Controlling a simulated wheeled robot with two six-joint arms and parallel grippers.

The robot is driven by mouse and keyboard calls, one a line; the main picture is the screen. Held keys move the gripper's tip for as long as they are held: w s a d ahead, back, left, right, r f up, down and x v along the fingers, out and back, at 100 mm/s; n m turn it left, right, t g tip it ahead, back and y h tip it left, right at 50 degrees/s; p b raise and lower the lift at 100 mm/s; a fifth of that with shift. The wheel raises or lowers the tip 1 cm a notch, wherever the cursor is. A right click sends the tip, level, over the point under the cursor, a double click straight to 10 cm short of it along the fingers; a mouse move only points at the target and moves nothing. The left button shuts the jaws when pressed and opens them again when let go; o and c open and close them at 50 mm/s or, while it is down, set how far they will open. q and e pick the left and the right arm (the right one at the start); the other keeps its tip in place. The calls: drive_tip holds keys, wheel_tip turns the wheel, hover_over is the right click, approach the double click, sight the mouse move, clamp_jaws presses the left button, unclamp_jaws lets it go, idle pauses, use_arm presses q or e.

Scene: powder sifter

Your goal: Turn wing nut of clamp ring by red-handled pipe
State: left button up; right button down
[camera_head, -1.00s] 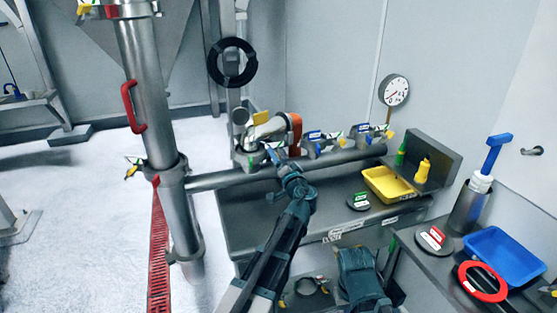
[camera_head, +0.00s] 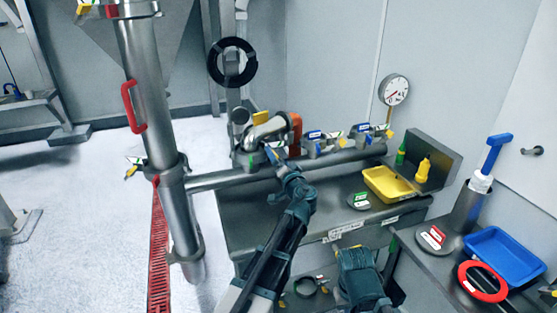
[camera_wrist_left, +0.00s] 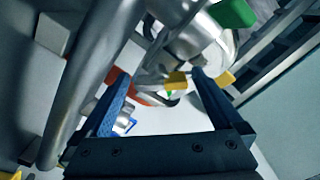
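A steel upright pipe (camera_head: 150,90) with a red handle (camera_head: 133,107) stands at the left of the head view. A clamp with green and yellow parts (camera_head: 133,168) sits on its lower joint. My left gripper (camera_head: 273,158) is away from that pipe, at small clamp fittings near an elbow pipe (camera_head: 268,128) on the bench. In the left wrist view the left gripper (camera_wrist_left: 162,82) is open. A yellow wing-shaped piece (camera_wrist_left: 177,80) shows between the fingertips, in front of a steel clamp; contact cannot be told. My right arm (camera_head: 360,275) is low in the head view; its fingers are not clear.
More clamp fittings (camera_head: 318,140) line the bench pipe to the right. A yellow tray (camera_head: 390,187) and yellow bottle (camera_head: 423,170) stand on the bench. A blue tray (camera_head: 503,256) and red ring (camera_head: 482,282) are at lower right. The floor at left is mostly open.

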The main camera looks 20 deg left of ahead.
use_arm(q)
drive_tip(key=v, duration=1.4)
